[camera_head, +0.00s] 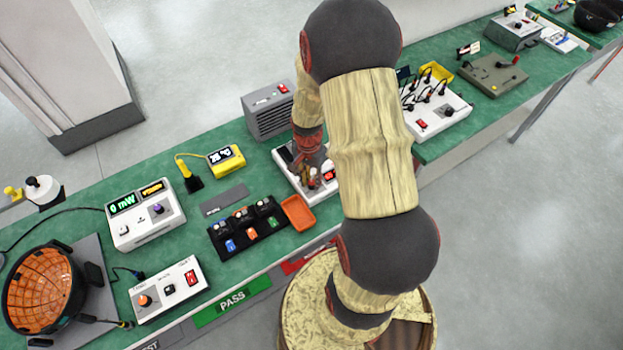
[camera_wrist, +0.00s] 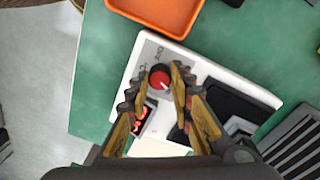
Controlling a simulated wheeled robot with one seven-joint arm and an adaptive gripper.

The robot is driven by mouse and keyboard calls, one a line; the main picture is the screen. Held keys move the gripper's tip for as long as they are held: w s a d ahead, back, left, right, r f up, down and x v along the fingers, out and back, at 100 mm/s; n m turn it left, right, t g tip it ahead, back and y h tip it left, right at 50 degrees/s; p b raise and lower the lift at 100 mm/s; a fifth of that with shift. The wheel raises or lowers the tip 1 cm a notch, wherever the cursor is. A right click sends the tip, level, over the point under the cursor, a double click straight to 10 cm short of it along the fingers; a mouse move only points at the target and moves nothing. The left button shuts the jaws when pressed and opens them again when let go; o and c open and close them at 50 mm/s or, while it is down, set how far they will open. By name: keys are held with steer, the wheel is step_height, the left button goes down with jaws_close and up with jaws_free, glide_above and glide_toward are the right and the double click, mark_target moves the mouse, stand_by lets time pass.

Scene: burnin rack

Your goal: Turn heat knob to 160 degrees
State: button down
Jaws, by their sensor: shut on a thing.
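The white heater unit (camera_head: 322,192) sits on the green bench, partly hidden by my arm in the head view. It also shows in the wrist view (camera_wrist: 225,75). Its red heat knob (camera_wrist: 160,78) has a dark rim and a pale pointer mark. A red-digit display (camera_wrist: 142,120) is beside the knob, partly covered by a finger; I cannot read its value. My gripper (camera_wrist: 155,80) has its fingertips on either side of the knob and is shut on it. In the head view my gripper (camera_head: 309,170) is over the unit, and the knob is hard to make out.
An orange tray (camera_head: 298,213) lies close beside the unit. A grey vented box (camera_head: 267,118) stands behind it. A black rack (camera_head: 247,228) with colored modules and a yellow meter (camera_head: 226,159) are to the left. A white box with black cables (camera_head: 437,112) is to the right.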

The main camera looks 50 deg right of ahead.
mark_target(310, 181)
steer(key=shift+m, duration=1.6)
steer(key=c, duration=1.6)
jaws_free()
steer(key=shift+o, duration=0.2)
steer(key=shift+r, duration=0.1)
step_height(310, 181, up, 12)
steer(key=shift+w, duration=0.35)
